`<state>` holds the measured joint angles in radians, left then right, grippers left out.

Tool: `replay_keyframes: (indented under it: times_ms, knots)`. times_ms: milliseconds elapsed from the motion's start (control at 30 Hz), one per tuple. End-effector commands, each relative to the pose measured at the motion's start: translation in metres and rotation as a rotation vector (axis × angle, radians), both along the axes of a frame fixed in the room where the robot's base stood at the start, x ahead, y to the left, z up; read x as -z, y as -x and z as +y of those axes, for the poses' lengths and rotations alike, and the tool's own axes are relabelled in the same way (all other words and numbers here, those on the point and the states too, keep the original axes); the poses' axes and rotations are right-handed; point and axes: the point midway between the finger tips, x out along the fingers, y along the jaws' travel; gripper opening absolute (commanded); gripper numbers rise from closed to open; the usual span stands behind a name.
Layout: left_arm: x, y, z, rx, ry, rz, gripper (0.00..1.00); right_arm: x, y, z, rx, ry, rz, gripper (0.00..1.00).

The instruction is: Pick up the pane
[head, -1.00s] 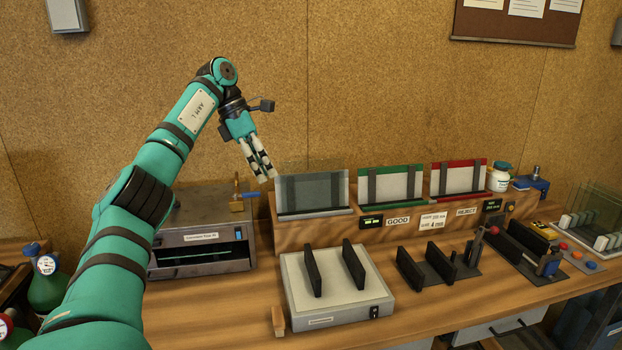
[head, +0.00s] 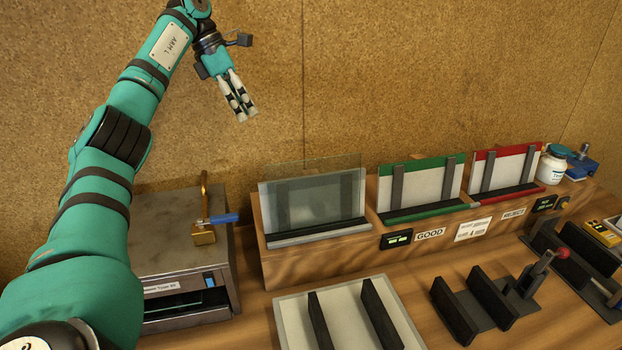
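A clear, slightly greenish glass pane (head: 315,203) stands upright and leans back in the left bay of the wooden rack (head: 318,262). Its lower edge is at a dark ledge, and its faint upper edge rises above the rack's back. My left gripper (head: 248,116) hangs in the air above and left of the pane, apart from it, with fingers pointing down and slightly right. A narrow gap shows between its two fingers; it looks open and empty. My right gripper is not in view.
Green-framed GOOD (head: 421,213) and red-framed REJECT (head: 504,192) bays stand right of the pane. Slotted black holders (head: 482,295) sit at front right.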

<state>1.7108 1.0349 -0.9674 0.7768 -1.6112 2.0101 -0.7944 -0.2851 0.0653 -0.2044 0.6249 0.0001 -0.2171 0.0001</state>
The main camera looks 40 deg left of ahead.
Motion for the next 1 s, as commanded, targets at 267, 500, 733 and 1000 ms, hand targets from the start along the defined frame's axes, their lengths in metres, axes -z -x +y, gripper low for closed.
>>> replay_keyframes:
  times_ms: [267,500,733,1000]
  knots:
    - [0.036,-0.006,-0.013,0.003,-0.003,0.006,0.31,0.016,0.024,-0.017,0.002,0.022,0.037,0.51]
    - [0.081,-0.016,-0.032,0.001,-0.002,0.006,0.31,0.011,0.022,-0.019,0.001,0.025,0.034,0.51]
    - [0.108,-0.023,-0.044,0.0,0.0,0.002,0.31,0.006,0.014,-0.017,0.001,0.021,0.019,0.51]
    - [0.129,-0.024,-0.054,0.001,-0.002,0.007,0.31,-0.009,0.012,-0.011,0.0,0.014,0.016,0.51]
